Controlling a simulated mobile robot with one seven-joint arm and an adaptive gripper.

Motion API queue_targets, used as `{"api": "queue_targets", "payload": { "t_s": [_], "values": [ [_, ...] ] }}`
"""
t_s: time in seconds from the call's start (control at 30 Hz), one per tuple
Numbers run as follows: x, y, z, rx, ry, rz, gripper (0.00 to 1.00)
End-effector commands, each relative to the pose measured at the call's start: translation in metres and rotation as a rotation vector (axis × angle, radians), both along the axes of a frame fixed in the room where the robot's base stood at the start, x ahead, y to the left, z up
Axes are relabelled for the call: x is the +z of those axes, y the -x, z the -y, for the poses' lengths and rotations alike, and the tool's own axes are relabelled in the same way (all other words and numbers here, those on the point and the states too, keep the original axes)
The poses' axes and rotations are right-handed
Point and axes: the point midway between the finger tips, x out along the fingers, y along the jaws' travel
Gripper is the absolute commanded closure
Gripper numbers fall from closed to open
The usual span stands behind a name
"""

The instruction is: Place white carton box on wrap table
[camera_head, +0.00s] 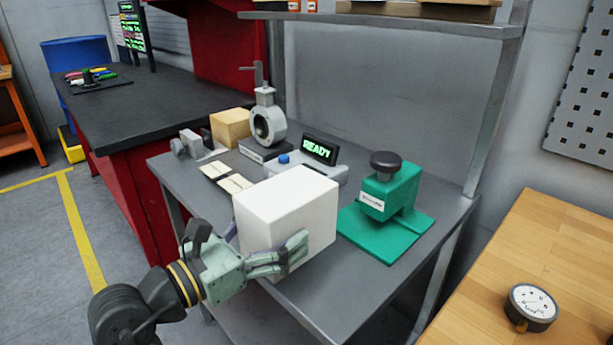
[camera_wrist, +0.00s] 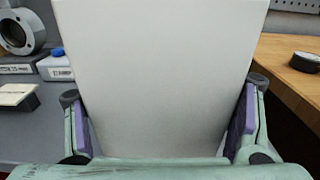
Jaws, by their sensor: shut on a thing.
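The white carton box (camera_head: 287,209) is a plain closed block in the middle of the head view. It hides part of the grey metal table (camera_head: 335,278) behind and below it. My gripper (camera_head: 268,247) is shut on the box, coming from the lower left with a finger along its near side. In the wrist view the box (camera_wrist: 158,75) fills the middle, with a purple-padded finger on each side. Whether the box touches the tabletop or hangs just above it, I cannot tell. No label in view says which surface is the wrap table.
On the grey table stand a green press-like device (camera_head: 385,195), a READY display unit (camera_head: 318,150), a valve body (camera_head: 267,120), a tan block (camera_head: 230,127) and pale cards (camera_head: 225,176). A wooden bench with a gauge (camera_head: 531,307) is right. A black-topped bench (camera_head: 160,100) is behind left.

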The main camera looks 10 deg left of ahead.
Motion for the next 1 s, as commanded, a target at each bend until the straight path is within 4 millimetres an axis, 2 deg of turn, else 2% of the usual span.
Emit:
{"api": "queue_targets", "payload": {
  "t_s": [0.13,0.23,0.7,0.83,1.0],
  "values": [
    [0.001,-0.004,-0.004,0.001,0.002,0.002,0.71],
    [0.000,-0.018,-0.014,0.000,0.004,0.000,0.71],
    [-0.010,-0.111,-0.083,0.002,0.001,0.000,0.71],
    [-0.012,-0.125,-0.092,0.000,0.001,0.002,0.71],
    [-0.019,-0.129,-0.096,0.002,0.002,0.003,0.71]
  ]
}}
